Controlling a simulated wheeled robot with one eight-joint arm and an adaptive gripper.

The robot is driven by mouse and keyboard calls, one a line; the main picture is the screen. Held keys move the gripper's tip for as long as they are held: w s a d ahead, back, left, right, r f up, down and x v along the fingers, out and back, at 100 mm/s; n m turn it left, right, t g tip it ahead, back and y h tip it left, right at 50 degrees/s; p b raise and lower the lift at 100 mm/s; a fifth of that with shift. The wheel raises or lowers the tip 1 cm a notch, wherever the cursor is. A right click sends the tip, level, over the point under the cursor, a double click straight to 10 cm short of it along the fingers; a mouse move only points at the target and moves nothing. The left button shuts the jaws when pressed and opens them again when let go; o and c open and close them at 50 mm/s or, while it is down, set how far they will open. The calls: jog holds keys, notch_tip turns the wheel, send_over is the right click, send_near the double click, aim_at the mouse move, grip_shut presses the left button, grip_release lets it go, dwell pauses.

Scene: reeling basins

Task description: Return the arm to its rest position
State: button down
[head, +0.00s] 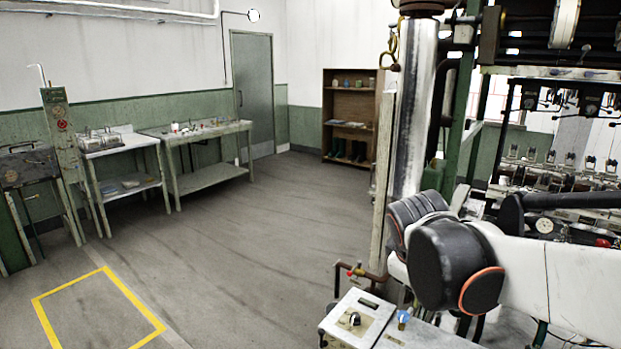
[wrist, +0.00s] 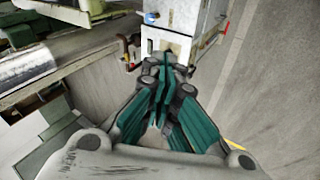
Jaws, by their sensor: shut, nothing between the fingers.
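My gripper (wrist: 162,84) shows in the wrist view, with green finger pads and grey links. Its fingertips are together and nothing is seen between them. Beyond the fingertips in that view is a white control box (wrist: 170,42), which looks apart from them, though the distance is hard to judge. In the head view my arm (head: 560,275), white with black joint covers, reaches in from the right edge. My gripper itself does not show in the head view.
The control box (head: 352,318) stands near my arm, beside a metal column (head: 412,110). Reeling machinery (head: 560,150) fills the right. Work tables (head: 205,132) line the left wall, and a wooden shelf (head: 350,105) stands at the back. The middle floor (head: 250,235) is clear.

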jog(key=s+f+m+t+y, duration=0.1)
jog(key=s+f+m, duration=0.3)
jog(key=s+m, duration=0.5)
jog(key=s+y, duration=0.1)
jog(key=s, duration=0.9)
jog(key=shift+s+d+y+b, duration=0.15)
jog(key=shift+d+y+b, duration=0.05)
jog(key=shift+y+b, duration=0.15)
dwell(1.8)
